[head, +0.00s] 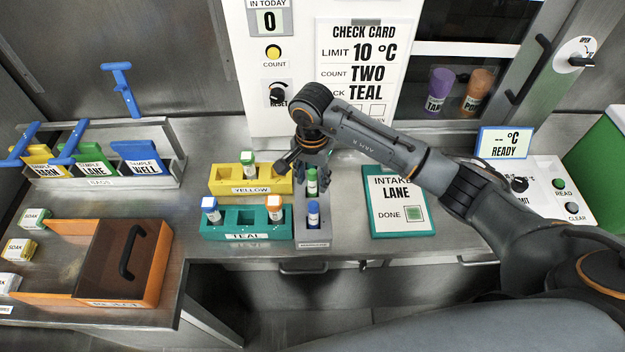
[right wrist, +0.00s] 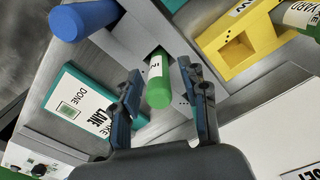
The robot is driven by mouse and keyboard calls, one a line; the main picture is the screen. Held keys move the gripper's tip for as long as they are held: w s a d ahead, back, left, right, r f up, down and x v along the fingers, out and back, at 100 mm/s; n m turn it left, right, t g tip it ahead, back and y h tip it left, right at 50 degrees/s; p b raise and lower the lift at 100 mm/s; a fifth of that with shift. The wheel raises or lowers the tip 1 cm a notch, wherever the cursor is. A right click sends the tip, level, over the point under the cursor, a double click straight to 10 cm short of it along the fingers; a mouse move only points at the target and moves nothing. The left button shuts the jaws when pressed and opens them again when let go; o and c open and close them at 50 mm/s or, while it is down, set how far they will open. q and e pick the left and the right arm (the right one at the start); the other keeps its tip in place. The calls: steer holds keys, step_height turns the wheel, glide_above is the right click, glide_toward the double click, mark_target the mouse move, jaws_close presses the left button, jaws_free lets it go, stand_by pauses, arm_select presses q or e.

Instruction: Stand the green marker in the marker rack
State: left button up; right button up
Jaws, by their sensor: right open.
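The green marker (head: 312,183) stands upright in the grey marker rack (head: 313,239), in its rear part. A blue marker (head: 313,212) stands in front of it in the same rack. My right gripper (head: 313,172) is open over the rack, its fingers either side of the green marker's upper part. In the right wrist view, the green marker (right wrist: 158,88) lies between the spread fingers of my right gripper (right wrist: 165,105), with visible gaps. Its lower end goes into the rack (right wrist: 133,37). The blue marker (right wrist: 84,20) is at upper left. My left gripper is not in view.
The yellow rack (head: 226,184) with a green-capped vial and the teal rack (head: 224,229) with blue- and orange-capped vials stand close on the left. The intake lane card (head: 398,222) lies right of the rack.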

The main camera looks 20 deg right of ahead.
step_height(320, 180, up, 10)
steer(key=b, duration=0.2)
steer(key=shift+f+b, duration=0.15)
steer(key=shift+b, duration=0.2)
steer(key=shift+r, duration=0.55)
